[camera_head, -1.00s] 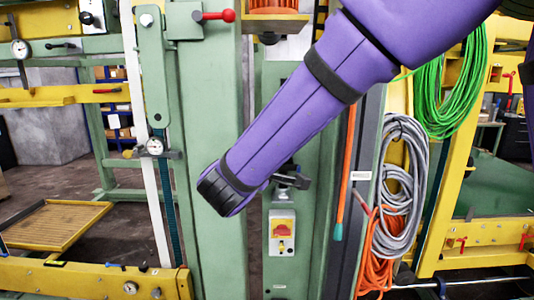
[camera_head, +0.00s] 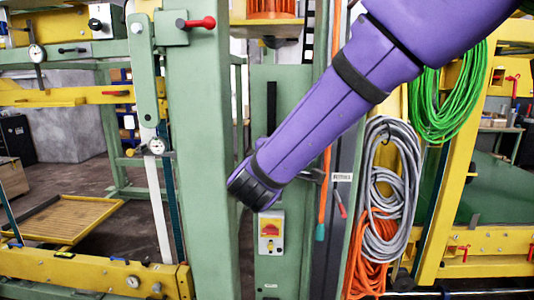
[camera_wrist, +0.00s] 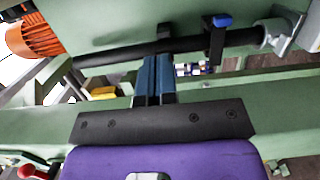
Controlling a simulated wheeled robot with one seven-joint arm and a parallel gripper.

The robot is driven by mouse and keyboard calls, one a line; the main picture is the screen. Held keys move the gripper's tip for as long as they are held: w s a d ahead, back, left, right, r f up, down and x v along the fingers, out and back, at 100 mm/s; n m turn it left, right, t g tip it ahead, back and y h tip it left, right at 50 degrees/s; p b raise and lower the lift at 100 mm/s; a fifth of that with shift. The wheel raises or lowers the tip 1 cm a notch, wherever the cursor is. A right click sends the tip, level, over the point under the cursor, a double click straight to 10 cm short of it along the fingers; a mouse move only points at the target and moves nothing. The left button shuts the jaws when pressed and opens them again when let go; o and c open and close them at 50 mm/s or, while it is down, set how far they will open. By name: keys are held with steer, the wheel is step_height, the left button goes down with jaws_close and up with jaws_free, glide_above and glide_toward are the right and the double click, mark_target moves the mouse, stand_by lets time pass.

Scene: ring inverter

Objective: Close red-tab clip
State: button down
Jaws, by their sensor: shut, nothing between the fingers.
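My gripper (camera_wrist: 157,64) shows in the wrist view as two blue fingers held together, with nothing between them. Its fingertips are by a black horizontal bar (camera_wrist: 115,56) in front of a green panel. I cannot tell whether they touch the bar. A black clip with a blue tab (camera_wrist: 221,20) sits on the bar to the right of the fingers. I cannot make out a red-tab clip for certain in either view. In the head view my purple arm hides the gripper.
A red-knobbed lever (camera_head: 200,22) sticks out from the green post (camera_head: 205,150). A switch box with a red switch (camera_head: 270,233) is below my arm. Grey cable (camera_head: 392,190), orange cable (camera_head: 370,262) and green cable (camera_head: 452,95) hang at the right.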

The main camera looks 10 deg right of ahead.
steer(key=shift+w+d, duration=0.45)
steer(key=shift+d, duration=0.25)
steer(key=shift+w+d, duration=0.5)
steer(key=shift+d, duration=0.25)
steer(key=shift+w+d, duration=0.45)
steer(key=shift+d, duration=0.25)
steer(key=shift+w, duration=0.1)
